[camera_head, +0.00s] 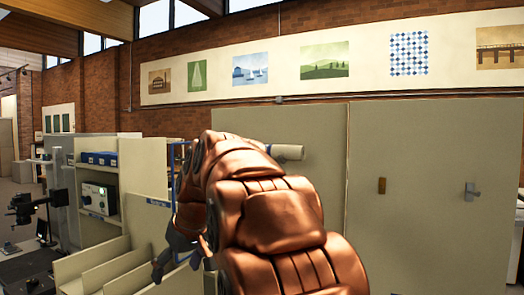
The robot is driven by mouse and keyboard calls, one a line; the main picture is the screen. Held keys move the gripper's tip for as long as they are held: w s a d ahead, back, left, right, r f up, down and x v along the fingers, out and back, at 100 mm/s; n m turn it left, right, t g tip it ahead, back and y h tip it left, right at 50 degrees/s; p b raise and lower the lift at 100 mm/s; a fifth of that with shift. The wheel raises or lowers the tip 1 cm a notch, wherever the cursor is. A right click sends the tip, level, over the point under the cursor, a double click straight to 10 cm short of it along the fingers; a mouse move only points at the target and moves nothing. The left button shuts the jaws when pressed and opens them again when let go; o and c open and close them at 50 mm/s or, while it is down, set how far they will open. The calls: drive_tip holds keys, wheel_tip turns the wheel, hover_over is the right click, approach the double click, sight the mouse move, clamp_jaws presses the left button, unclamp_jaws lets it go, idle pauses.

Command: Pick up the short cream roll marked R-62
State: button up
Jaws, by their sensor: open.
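A short cream cylinder (287,152), which looks like a roll, sticks out to the right from behind my copper arm, in front of a beige cabinet. Its left part is hidden by the arm, and I cannot read any R-62 mark on it. My gripper (178,262) is low, left of the arm, with dark fingers spread apart. It is well below and left of the cream cylinder, beside a cream open bin. I see nothing between its fingers, though the arm hides part of this area.
Cream open bins (92,272) stand at lower left. A shelf unit behind holds blue boxes (100,158) and a device with dials (98,198). A dark stand (38,208) is at far left. Tall beige cabinet doors (430,185) close off the right.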

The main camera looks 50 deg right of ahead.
drive_tip(key=w+d+r+n+t+h+p, duration=0.1)
drive_tip(key=w+d+r+t+h, duration=0.15)
drive_tip(key=d+r, duration=0.9)
drive_tip(key=w+d+r+n+t+h+p, duration=0.1)
drive_tip(key=w+d+r+n+t, duration=0.15)
drive_tip(key=d+r, duration=0.85)
drive_tip(key=s+d+r+n+t+h+p, duration=0.1)
drive_tip(key=s+d+r, duration=0.1)
drive_tip(key=d+r, duration=0.15)
drive_tip(key=s+d+r+t+h, duration=0.1)
drive_tip(key=s+d+r, duration=0.1)
drive_tip(key=d, duration=0.3)
drive_tip(key=shift+s+f+p+x, duration=0.15)
drive_tip(key=shift+f+p+x, duration=0.15)
drive_tip(key=shift+x, duration=0.95)
drive_tip(key=shift+s+f+p+x, duration=0.15)
drive_tip(key=shift+p+x, duration=0.25)
drive_tip(key=shift+x, duration=0.85)
drive_tip(key=shift+s+f+p+x, duration=0.1)
drive_tip(key=shift+f+p+x, duration=0.25)
drive_tip(key=shift+x, duration=0.9)
drive_tip(key=shift+c, duration=0.5)
drive_tip(key=c, duration=1.2)
drive_tip(key=shift+c, duration=0.2)
